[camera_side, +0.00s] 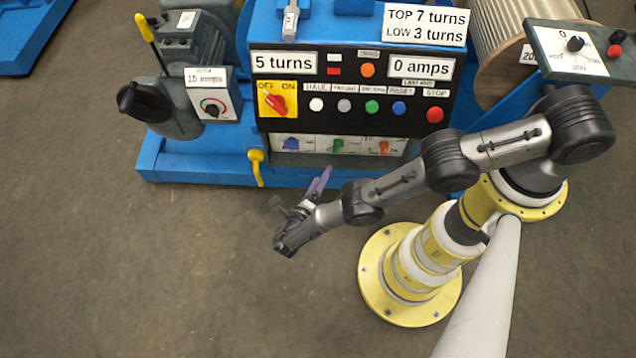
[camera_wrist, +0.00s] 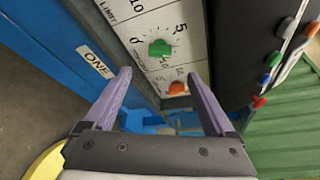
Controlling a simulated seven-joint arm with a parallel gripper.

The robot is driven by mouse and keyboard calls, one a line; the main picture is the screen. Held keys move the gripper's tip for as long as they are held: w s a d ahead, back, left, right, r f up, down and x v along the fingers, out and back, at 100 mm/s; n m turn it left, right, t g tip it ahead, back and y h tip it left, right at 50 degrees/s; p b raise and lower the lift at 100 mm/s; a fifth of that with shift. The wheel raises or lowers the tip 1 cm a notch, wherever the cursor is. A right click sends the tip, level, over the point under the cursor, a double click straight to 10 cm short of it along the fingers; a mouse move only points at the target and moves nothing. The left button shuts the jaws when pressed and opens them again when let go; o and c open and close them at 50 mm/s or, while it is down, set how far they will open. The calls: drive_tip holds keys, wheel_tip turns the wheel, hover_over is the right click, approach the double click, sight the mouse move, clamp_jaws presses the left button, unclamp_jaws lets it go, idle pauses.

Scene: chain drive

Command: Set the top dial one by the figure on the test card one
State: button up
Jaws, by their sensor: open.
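My gripper (camera_side: 321,174) is open and empty, in front of the lower dial panel (camera_side: 313,148) of the blue machine. Its purple fingers (camera_wrist: 160,76) show apart in the wrist view. That panel carries a blue knob (camera_side: 290,143), a green knob (camera_side: 337,145) and an orange knob (camera_side: 384,147). In the wrist view, the green knob (camera_wrist: 160,48) and orange knob (camera_wrist: 177,88) lie beyond and between the fingers, untouched. A label ONE (camera_wrist: 95,62) is beside them. A white card (camera_side: 425,24) reads TOP 7 turns, LOW 3 turns. I cannot tell which knob is the top dial.
The black console (camera_side: 350,85) above has several buttons, a red rotary switch (camera_side: 277,101) and displays reading 5 turns (camera_side: 282,64) and 0 amps (camera_side: 420,67). A motor (camera_side: 185,75) stands further left. The floor in front is clear.

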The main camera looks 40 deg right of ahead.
drive_tip(key=shift+v, duration=0.95)
drive_tip(key=shift+r, duration=0.1)
